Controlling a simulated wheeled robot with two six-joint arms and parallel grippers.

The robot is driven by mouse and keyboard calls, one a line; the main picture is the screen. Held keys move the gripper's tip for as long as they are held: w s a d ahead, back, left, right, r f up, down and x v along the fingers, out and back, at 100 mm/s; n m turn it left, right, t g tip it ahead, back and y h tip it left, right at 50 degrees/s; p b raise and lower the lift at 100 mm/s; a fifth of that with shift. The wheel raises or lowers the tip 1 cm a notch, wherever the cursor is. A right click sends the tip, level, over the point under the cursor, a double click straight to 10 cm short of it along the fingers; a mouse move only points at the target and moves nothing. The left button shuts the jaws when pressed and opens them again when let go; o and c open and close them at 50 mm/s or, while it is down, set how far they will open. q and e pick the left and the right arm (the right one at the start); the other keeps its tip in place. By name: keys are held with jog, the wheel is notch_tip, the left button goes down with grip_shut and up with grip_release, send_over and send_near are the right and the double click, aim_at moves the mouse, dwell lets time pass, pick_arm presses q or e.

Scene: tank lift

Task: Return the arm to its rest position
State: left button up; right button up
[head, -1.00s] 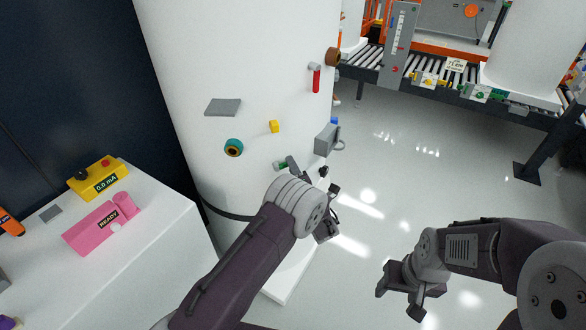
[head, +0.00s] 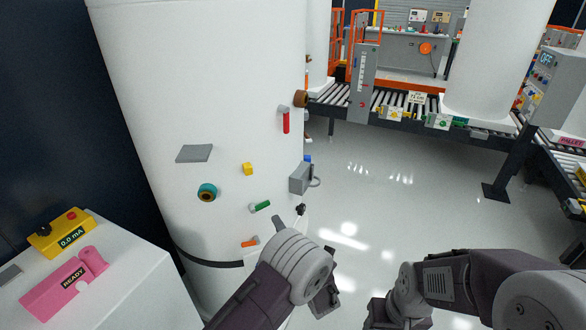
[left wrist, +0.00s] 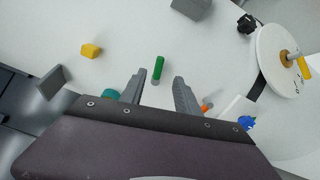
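My left arm reaches in from the bottom of the head view. Its gripper (head: 326,296) hangs in front of the lower right side of the white tank (head: 215,85), partly hidden by its own wrist. In the left wrist view its two fingers (left wrist: 161,90) are spread apart with nothing between their tips. A green-handled valve (left wrist: 158,69) on the tank shows beyond the gap; it also shows in the head view (head: 260,206). My right gripper (head: 394,318) is at the bottom right of the head view, cut by the edge, over the floor.
The tank carries a red handle (head: 286,121), a yellow knob (head: 247,169), a teal round port (head: 207,192), a grey box (head: 300,178) and an orange-handled valve (head: 250,242). A white cabinet (head: 135,289) stands lower left. Open floor (head: 400,210) lies right, before a roller conveyor (head: 390,104).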

pick_arm(q)
jog(key=w+a+r+n+g+y+p, duration=0.15)
jog(key=a+r+n+y, duration=0.3)
jog(key=a+r, duration=0.6)
jog(key=s+a+r+n+g+y+p, duration=0.1)
jog(key=s+a+r+n+g, duration=0.2)
jog(key=s+a+n+g, duration=0.75)
jog(key=s+a+f+n+g+h+p, duration=0.1)
jog(key=s+a+f+n+g+h, duration=0.2)
jog(key=s, duration=0.4)
jog(key=s+a+f+n+g+h, duration=0.1)
jog(key=s+a+f+n+h, duration=0.1)
jog(key=s+n, duration=0.35)
jog(key=s+d+f+n+h, duration=0.2)
jog(key=d+n+h, duration=0.3)
jog(key=d+n, duration=0.3)
jog(key=s+d+f+n+t+h, duration=0.1)
jog(key=d+f+n+h, duration=0.3)
jog(key=d+n, duration=0.4)
jog(key=s+f+n, duration=0.1)
jog(key=n, duration=0.5)
jog(key=shift+s+d+f+t+h, duration=0.2)
jog(key=shift+d+f+t+h, duration=0.1)
jog(key=shift+d+h, duration=0.05)
